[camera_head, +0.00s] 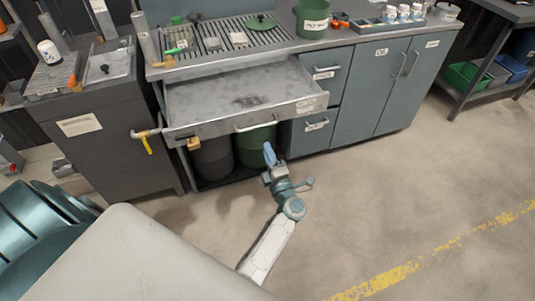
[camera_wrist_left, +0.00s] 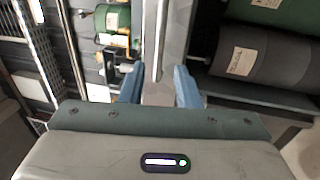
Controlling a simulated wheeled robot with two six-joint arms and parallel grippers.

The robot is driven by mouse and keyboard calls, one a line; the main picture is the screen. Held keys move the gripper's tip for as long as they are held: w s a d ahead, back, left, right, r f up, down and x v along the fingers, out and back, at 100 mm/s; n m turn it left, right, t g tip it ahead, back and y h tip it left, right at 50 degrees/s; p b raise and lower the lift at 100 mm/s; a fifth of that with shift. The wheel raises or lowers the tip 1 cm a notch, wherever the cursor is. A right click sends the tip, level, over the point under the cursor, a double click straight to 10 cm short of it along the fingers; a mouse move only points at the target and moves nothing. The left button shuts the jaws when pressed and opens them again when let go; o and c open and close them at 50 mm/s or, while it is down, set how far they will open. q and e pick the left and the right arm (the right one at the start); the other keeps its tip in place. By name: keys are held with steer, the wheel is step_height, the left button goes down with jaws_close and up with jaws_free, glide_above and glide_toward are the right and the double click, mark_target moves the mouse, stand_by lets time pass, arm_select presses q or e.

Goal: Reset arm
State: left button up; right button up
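My left arm (camera_head: 268,248) reaches forward over the floor from the bottom of the head view. My left gripper (camera_head: 269,154) has blue fingers and is in front of the pulled-out metal drawer (camera_head: 225,95), just below its handle (camera_head: 256,124). In the left wrist view the two fingers of my left gripper (camera_wrist_left: 159,86) stand apart with nothing held between them. My right gripper is in neither view.
Blue-grey cabinets (camera_head: 372,88) stand right of the drawer. A dark cabinet (camera_head: 100,125) with a yellow-handled valve (camera_head: 147,140) is to the left. Dark and green drums are under the drawer. The floor (camera_head: 390,200) to the right is clear, with a yellow stripe.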

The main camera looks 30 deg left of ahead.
arm_select(q)
steer(key=s+d+f+m+h, duration=0.2)
steer(key=s+f+m+h, duration=0.25)
steer(key=f+m, duration=0.4)
steer(key=s+d+f+m+h, duration=0.25)
steer(key=f+m+h, duration=0.25)
steer(key=f, duration=0.6)
steer(key=s+d+f+m+h, duration=0.1)
steer(key=s+f+m+h, duration=0.4)
steer(key=f, duration=0.5)
steer(key=s+a+f+m+g, duration=0.2)
steer(key=s+f, duration=0.4)
steer(key=s, duration=0.4)
steer(key=s+a+f+m+g, duration=0.3)
steer(key=s+f+g, duration=0.3)
steer(key=s, duration=0.5)
steer(key=s+a+f+m+g, duration=0.2)
steer(key=s+f, duration=0.4)
steer(key=s, duration=0.5)
steer(key=m+g, duration=0.1)
steer(key=m, duration=0.1)
steer(key=shift+a+f+m+g, duration=0.15)
steer(key=shift+f+m+g, duration=0.2)
steer(key=shift+g, duration=0.05)
